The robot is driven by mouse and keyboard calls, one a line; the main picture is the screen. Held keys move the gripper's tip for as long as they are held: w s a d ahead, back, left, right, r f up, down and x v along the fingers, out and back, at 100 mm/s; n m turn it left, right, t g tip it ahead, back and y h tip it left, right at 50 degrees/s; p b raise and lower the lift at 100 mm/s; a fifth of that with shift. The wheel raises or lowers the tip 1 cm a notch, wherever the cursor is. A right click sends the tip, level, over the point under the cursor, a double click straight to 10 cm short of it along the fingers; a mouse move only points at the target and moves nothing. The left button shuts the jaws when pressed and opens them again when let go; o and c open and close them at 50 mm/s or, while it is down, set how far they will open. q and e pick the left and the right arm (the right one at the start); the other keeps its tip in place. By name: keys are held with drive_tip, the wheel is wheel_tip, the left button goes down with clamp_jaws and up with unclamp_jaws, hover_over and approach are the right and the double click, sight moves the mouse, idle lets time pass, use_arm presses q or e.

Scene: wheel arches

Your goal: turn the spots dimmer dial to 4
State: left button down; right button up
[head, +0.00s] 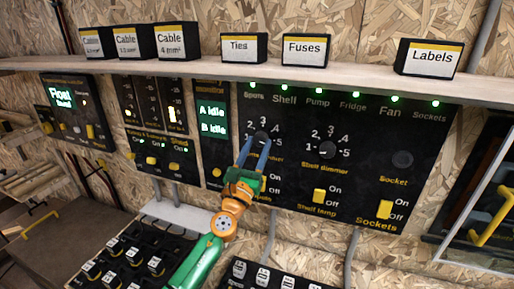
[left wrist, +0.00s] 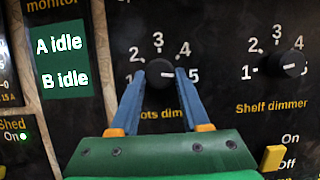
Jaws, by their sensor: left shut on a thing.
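The spots dimmer dial (head: 261,137) is a round black knob on the black panel, with the numbers 1 to 5 arched around it. The fingers partly cover the 1, the 5 and the dimmer label. My right gripper is not in view.
The shelf dimmer dial (head: 328,149) is close on the right. Yellow switches for the shelf lamp (head: 319,195) and sockets (head: 384,209) sit lower. A shelf (head: 350,82) with labelled boxes juts out above. A black tray (head: 125,262) stands below.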

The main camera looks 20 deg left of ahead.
use_arm(q)
drive_tip(key=shift+n, duration=0.3)
drive_tip(key=n+y, duration=0.1)
drive_tip(key=n, duration=0.1)
drive_tip(key=n+y, duration=0.1)
drive_tip(key=n, duration=0.1)
drive_tip(key=n+y, duration=0.1)
drive_tip(key=n, duration=0.1)
drive_tip(key=shift+d+r+y, duration=0.1)
drive_tip(key=shift+d+y, duration=0.15)
drive_tip(key=shift+y, duration=0.05)
drive_tip(key=shift+d+r+n+g+y, duration=0.1)
drive_tip(key=shift+n+g+y, duration=0.5)
drive_tip(key=shift+n, duration=1.15)
drive_tip(key=shift+d+r+n+g+y, duration=0.1)
drive_tip(key=shift+n+g+y, duration=0.5)
drive_tip(key=shift+n, duration=1.15)
drive_tip(key=shift+y, duration=0.3)
drive_tip(key=shift+c, duration=1.9)
unclamp_jaws()
drive_tip(key=shift+f, duration=0.1)
drive_tip(key=v, duration=0.7)
